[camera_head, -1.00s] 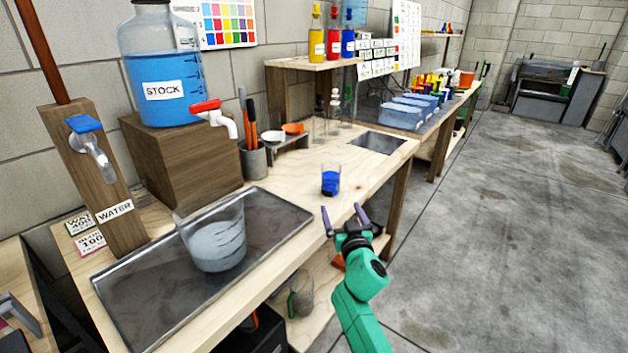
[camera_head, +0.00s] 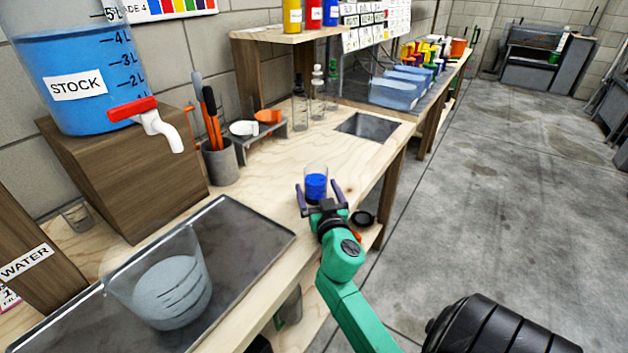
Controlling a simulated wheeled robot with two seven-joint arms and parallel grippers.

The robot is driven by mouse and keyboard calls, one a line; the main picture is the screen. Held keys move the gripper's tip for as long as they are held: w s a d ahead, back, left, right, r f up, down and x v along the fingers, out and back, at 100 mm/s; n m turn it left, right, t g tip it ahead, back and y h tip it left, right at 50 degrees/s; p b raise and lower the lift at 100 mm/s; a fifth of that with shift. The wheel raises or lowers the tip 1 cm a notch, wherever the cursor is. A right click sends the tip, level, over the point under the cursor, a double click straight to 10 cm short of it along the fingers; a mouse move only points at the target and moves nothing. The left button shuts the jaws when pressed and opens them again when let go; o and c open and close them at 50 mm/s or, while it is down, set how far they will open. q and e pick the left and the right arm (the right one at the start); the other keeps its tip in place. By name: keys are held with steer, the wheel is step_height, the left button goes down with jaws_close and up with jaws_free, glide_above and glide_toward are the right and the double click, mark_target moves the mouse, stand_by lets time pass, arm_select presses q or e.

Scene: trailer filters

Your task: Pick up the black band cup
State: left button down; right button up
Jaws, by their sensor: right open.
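A small clear cup (camera_head: 316,184) with deep blue liquid stands upright on the wooden bench near its front edge. I cannot make out a black band on it. My right gripper (camera_head: 318,194) is open, its two purple fingers pointing at this cup. In the picture the fingertips lie on either side of the cup's lower part; I cannot tell whether they touch it. A black round thing (camera_head: 362,218) shows just right of the gripper, below the bench top; its shape is unclear. My left gripper is not in view.
A large clear beaker (camera_head: 168,290) stands on a dark metal tray (camera_head: 245,238) at the left. A STOCK jug (camera_head: 75,75) sits on a wooden block. A grey pen holder (camera_head: 221,163) and glass cylinders (camera_head: 300,105) stand behind. Bench (camera_head: 275,180) around the cup is clear.

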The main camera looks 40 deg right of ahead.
steer(key=shift+s+a+r, duration=0.3)
steer(key=shift+a+r, duration=0.05)
steer(key=c, duration=0.7)
steer(key=shift+w+d+f, duration=0.1)
steer(key=shift+d+f, duration=0.05)
steer(key=c, duration=0.8)
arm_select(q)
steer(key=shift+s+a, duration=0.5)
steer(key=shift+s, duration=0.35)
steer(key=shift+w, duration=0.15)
